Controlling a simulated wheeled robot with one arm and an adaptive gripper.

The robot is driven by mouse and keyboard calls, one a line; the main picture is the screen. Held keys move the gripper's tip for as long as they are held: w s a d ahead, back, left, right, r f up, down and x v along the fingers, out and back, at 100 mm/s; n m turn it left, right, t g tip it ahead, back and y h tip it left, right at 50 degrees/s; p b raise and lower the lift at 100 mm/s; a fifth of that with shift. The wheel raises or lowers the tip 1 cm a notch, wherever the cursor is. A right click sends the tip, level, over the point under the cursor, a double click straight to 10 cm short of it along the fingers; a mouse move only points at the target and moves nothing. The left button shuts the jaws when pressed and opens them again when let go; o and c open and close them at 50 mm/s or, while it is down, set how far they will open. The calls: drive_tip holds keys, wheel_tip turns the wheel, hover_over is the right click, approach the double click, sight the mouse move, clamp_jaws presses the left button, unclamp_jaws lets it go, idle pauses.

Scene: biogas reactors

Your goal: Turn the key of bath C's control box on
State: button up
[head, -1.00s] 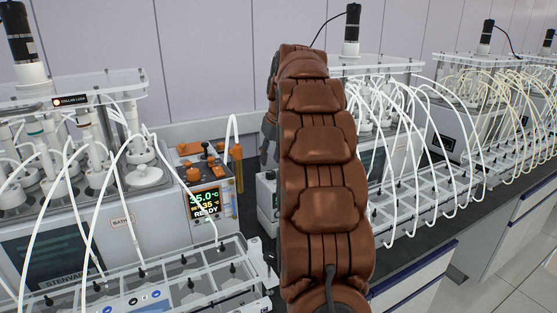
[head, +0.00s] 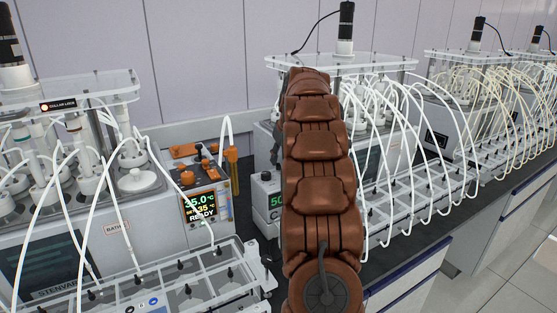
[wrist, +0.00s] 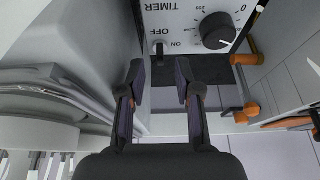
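A control box (wrist: 190,12) with a white face fills the top of the wrist view, its lettering upside down. It reads TIMER, with OFF and ON beside a small dark key switch (wrist: 158,49). A black timer knob (wrist: 217,31) is to the right. My gripper (wrist: 160,72) is open and empty, its two fingers apart just short of the key. My gripper is hidden there. I cannot read which bath letter the box bears.
At left in the head view is a bath (head: 117,227) with a display (head: 201,208) showing 35.0 and READY. A clear rack (head: 245,280) stands in front. Another bath with many white tubes (head: 400,150) is right of my arm. A pale curved housing (wrist: 90,50) is close left of my fingers.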

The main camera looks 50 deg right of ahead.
sight(278, 167)
drive_tip(key=shift+x, duration=1.15)
drive_tip(key=shift+c, duration=0.3)
clamp_jaws()
